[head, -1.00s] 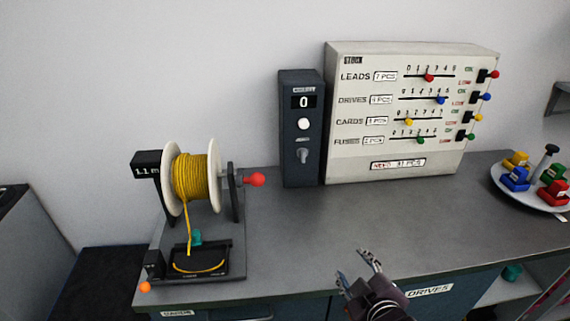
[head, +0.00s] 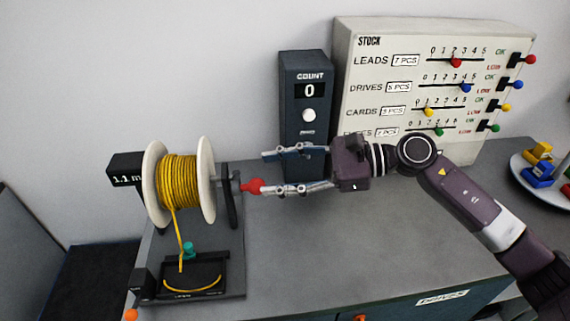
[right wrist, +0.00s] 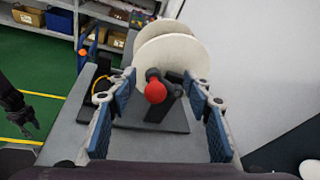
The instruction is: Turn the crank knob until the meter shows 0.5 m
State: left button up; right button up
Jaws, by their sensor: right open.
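The spool of yellow cord (head: 181,185) stands in its frame on the bench at left. Its black meter (head: 127,170) reads 1.1 m. The red crank knob (head: 252,186) sticks out at the spool's right side. My right gripper (head: 283,171) is open and points left at the knob, its near finger close to it in the head view. In the right wrist view the red knob (right wrist: 155,92) appears between the two spread blue-padded fingers (right wrist: 162,103), nearer the left one; contact cannot be told. A dark gripper, apparently my left one (right wrist: 22,118), shows small at the left edge.
A dark counter box (head: 303,120) showing 0 stands behind my right gripper. A pale stock panel (head: 395,38) with coloured sliders stands behind my right arm. A white plate (head: 552,195) with coloured pieces lies at right. The bench front between spool and plate is clear.

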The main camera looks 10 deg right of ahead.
aim_at(262, 183)
jog(key=shift+w+d+f+n+g+h, duration=0.2)
jog(key=shift+d+f+n+h, duration=0.15)
jog(key=shift+d+f+n, duration=0.15)
jog(key=shift+w+d+f+n+g+h, duration=0.1)
jog(key=shift+d+f+n+g+h, duration=0.1)
jog(key=shift+d+f+n+h, duration=0.25)
jog(key=shift+a+p, duration=0.1)
jog(key=shift+p, duration=0.2)
jog(key=p+x, duration=0.3)
jog(key=x, duration=0.3)
jog(key=shift+s+a, duration=0.1)
jog(key=shift+a, duration=0.3)
jog(key=shift+a+f, duration=0.15)
jog(key=shift+a, duration=0.1)
pick_arm(q)
notch_tip(262, 183, up, 4)
jog(key=shift+a+f, duration=0.1)
pick_arm(e)
jog(key=shift+c, duration=0.5)
